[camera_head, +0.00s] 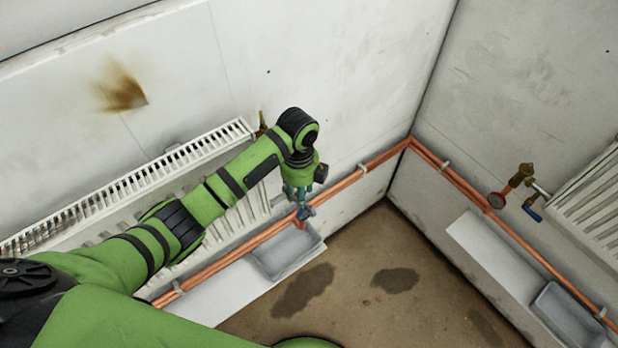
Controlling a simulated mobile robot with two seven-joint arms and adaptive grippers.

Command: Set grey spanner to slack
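My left gripper (298,193) reaches from the left over the pipes beside the left radiator and points down. Its teal fingers are small in view, and I cannot tell whether they are open or shut on something. A small blue-grey fitting (305,212) shows right at the fingertips, against the copper pipes. I cannot tell whether this is the grey spanner or part of a valve, and the fingers partly hide it. No other thing is clearly a grey spanner. My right gripper is not in view.
The left radiator (215,147) is partly behind my arm. Copper pipes (350,178) run along both walls. A grey tray (287,251) lies below the gripper.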

